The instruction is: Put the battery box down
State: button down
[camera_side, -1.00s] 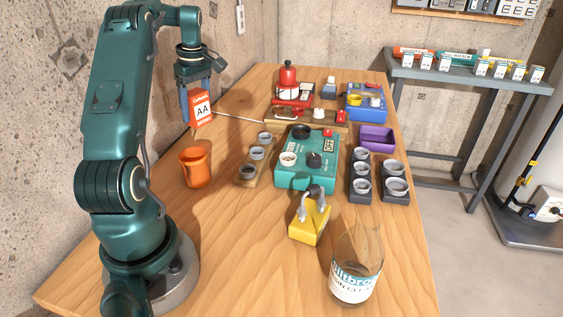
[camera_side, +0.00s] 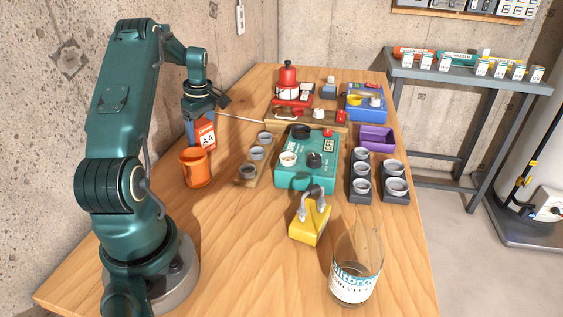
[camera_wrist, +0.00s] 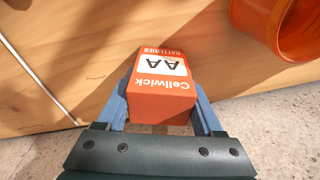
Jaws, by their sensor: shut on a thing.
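The battery box (camera_side: 206,134) is an orange-red carton with a white "AA" panel. My gripper (camera_side: 196,130) is shut on it, low at the table's left side, just behind the orange bucket. In the wrist view the box (camera_wrist: 162,85) sits between the two blue fingers of my gripper (camera_wrist: 163,105), its "Cellwick" print upside down. I cannot tell whether its underside touches the table. The orange bucket (camera_side: 196,169) partly overlaps the box's lower part in the side view.
The bucket's rim (camera_wrist: 283,45) is close by at upper right in the wrist view. A wooden strip with grey cups (camera_side: 246,174) and a teal device (camera_side: 306,172) stand to the right. A thin pale rod (camera_side: 240,119) runs nearby.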

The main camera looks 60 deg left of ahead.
grip_release()
jog(key=r, duration=0.4)
jog(key=d+r, duration=0.1)
jog(key=r, duration=0.7)
jog(key=shift+w+d, duration=0.35)
jog(key=w+d+r+m+t, duration=0.1)
jog(key=w+d+r+m, duration=0.15)
jog(key=d+m, duration=0.45)
jog(key=w+d+r+m+t, duration=0.2)
jog(key=d+r+m, duration=0.15)
jog(key=d, duration=0.75)
jog(key=shift+s+d+f+m+t+h, duration=0.25)
jog(key=shift+s+d+f+m+t, duration=0.35)
jog(key=shift+s+d+m, duration=1.75)
jog(key=shift+s+d+f+m+t+h, duration=0.6)
jog(key=shift+d+m, duration=1)
jog(key=shift+d, duration=1.7)
jog(key=shift+s+d+f+m+t+y, duration=0.1)
jog(key=shift+s+d+f+m+t, duration=0.45)
jog(key=shift+s+d+m, duration=1.85)
